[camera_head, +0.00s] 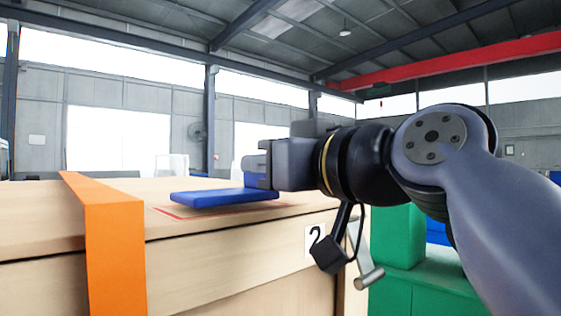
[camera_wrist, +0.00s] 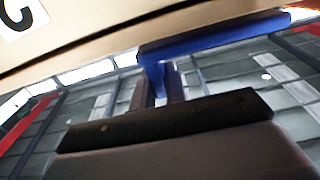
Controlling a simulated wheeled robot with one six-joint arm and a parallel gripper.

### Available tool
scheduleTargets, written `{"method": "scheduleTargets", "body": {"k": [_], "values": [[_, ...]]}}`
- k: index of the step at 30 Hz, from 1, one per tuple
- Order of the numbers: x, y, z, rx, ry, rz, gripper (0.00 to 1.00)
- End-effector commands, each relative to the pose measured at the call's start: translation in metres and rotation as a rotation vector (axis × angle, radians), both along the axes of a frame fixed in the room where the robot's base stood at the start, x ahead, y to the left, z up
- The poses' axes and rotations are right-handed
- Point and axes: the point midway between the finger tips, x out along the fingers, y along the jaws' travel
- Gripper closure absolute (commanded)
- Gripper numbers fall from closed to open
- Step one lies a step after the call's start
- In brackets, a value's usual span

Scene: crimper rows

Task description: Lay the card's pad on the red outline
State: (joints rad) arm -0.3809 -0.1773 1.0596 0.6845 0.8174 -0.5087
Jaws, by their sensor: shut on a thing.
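A flat blue pad (camera_head: 222,198) with a raised grip at its right end is held level over the top of a wooden crate (camera_head: 200,262). It also shows in the wrist view (camera_wrist: 215,38). My gripper (camera_head: 262,172) is shut on the raised grip; its fingers show in the wrist view (camera_wrist: 158,92). A red outline (camera_head: 172,214) on the crate top shows partly below the pad, which hides much of it. I cannot tell whether the pad touches the crate. A white card (camera_head: 315,241) with a black 2 is on the crate's front.
An orange strap (camera_head: 113,250) wraps over the crate's left part and stands slightly proud. Green boxes (camera_head: 398,238) and a blue one (camera_head: 437,232) stand right of the crate, behind my arm. The crate top between strap and pad looks clear.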

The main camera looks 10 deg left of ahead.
Motion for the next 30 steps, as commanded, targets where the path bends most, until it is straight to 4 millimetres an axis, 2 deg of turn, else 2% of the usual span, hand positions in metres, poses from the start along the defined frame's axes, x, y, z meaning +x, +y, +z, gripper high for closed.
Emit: {"method": "scheduleTargets", "body": {"k": [24,25,30], "values": [[-0.0004,0.0,-0.0087,0.001,-0.002,-0.001,1.0],[-0.0004,0.0,-0.0084,0.001,-0.002,-0.001,0.86],[-0.0004,0.0,-0.0076,0.001,-0.002,-0.001,0.72]]}}
